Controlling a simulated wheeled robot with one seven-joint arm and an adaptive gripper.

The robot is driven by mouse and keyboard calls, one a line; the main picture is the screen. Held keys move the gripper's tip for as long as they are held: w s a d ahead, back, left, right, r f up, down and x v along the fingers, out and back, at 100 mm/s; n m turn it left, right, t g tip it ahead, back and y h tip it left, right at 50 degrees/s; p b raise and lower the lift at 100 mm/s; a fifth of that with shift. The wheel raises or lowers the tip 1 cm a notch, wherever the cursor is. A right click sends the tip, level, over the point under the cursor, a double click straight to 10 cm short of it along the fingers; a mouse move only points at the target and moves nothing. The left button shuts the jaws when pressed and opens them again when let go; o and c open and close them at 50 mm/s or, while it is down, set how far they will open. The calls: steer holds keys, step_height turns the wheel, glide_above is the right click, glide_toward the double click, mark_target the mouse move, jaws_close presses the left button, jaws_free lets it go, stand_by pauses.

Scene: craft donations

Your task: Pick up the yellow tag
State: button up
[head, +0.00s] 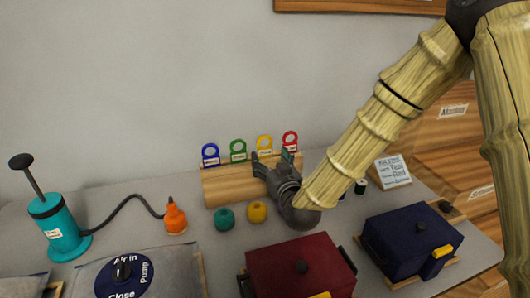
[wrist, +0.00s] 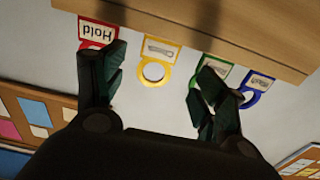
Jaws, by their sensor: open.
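The yellow tag (head: 265,146) is a ring-topped tag standing in the wooden rack (head: 228,186), between the green tag (head: 238,151) and the red tag (head: 290,141). My gripper (head: 275,158) is open at the front of the rack, close to the yellow tag. In the wrist view, which is upside down, the yellow tag (wrist: 157,62) shows between the two open fingers (wrist: 150,85), with nothing held. One finger overlaps part of the red tag (wrist: 97,33), and the other overlaps the green tag (wrist: 213,66). I cannot tell whether they touch.
A blue tag (head: 210,155) stands at the rack's left end. Teal (head: 224,219) and yellow (head: 257,212) balls lie in front of the rack. A red box (head: 300,266) and a navy box (head: 408,240) stand nearer. A teal pump (head: 58,228) with an orange bulb (head: 175,217) is left.

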mark_target(265, 150)
steer(key=shift+f+p+x, duration=0.1)
steer(key=shift+p+x, duration=0.05)
steer(key=shift+x, duration=1.5)
steer(key=shift+f+p+x, duration=0.15)
steer(key=shift+x, duration=1.5)
steer(key=shift+d, duration=0.15)
steer(key=c, duration=0.9)
